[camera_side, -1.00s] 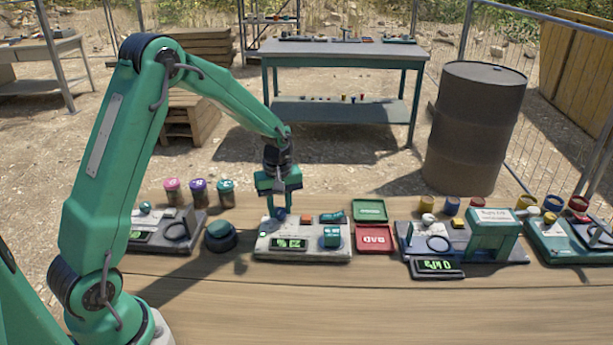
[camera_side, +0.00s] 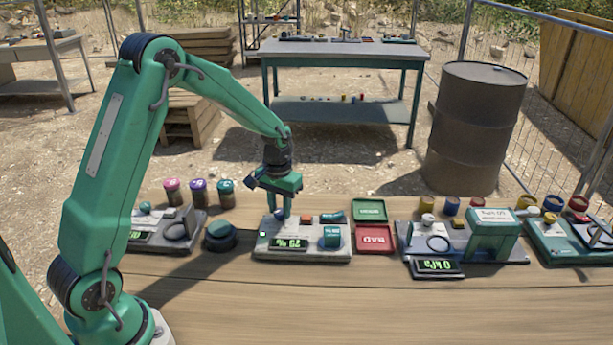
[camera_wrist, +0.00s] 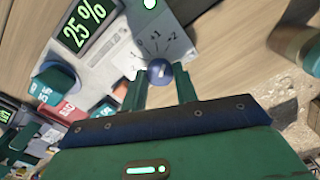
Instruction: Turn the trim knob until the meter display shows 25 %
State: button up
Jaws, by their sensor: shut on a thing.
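The trim knob (camera_wrist: 158,71) is a small blue knob on a pale panel (camera_wrist: 125,55) with a printed scale showing marks such as +1 and +2. The meter display (camera_wrist: 85,27) reads 25 % in green digits. A small green light (camera_side: 263,234) glows on the panel. My gripper (camera_wrist: 160,87) is shut on the trim knob, one finger on each side. In the side view my gripper (camera_side: 281,211) points down at the panel's back edge, and its fingers mostly hide the knob.
A dark round button unit (camera_side: 220,235) stands left of the panel. A green tray (camera_side: 370,211) and a red tray (camera_side: 375,239) lie to its right. Another device (camera_side: 465,240) with a display stands farther right. The front of the wooden table (camera_side: 350,305) is clear.

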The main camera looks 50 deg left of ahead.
aim_at(280, 211)
jog(key=shift+r+m, duration=0.1)
jog(key=shift+m, duration=0.5)
jog(key=o, duration=1)
notch_tip(280, 211, up, 7)
jog(key=shift+r, duration=0.4)
jog(key=shift+r, duration=0.1)
